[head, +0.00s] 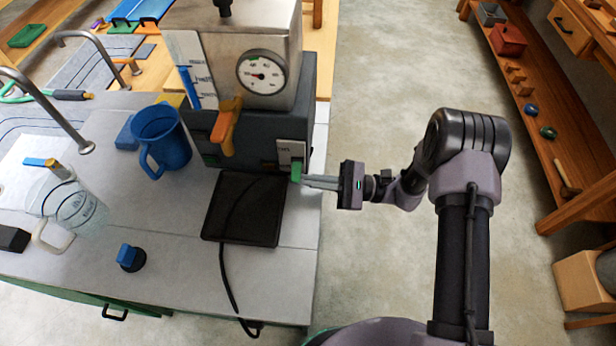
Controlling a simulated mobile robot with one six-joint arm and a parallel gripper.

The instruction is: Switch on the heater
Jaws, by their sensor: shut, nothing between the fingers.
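The heater (265,70) is a boxy metal unit with a dark grey base, a round dial gauge (262,73) and an orange lever tap (226,128) on its front. A pale switch plate (290,151) is on the lower right of the base, with a small green part (296,171) at its lower edge. My gripper (303,181) is shut and empty. Its fingertips reach left to the green part, and I cannot tell whether they touch it. The fingertips partly hide that spot, and the switch's position is too small to read.
A black tray (222,238) lies before the heater, with a dark cord hanging over the bench's front edge. A blue jug (163,138), a clear beaker (83,208) and a blue-topped knob (130,257) stand to the left. Open floor (385,80) lies right of the bench, before wooden shelves (560,120).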

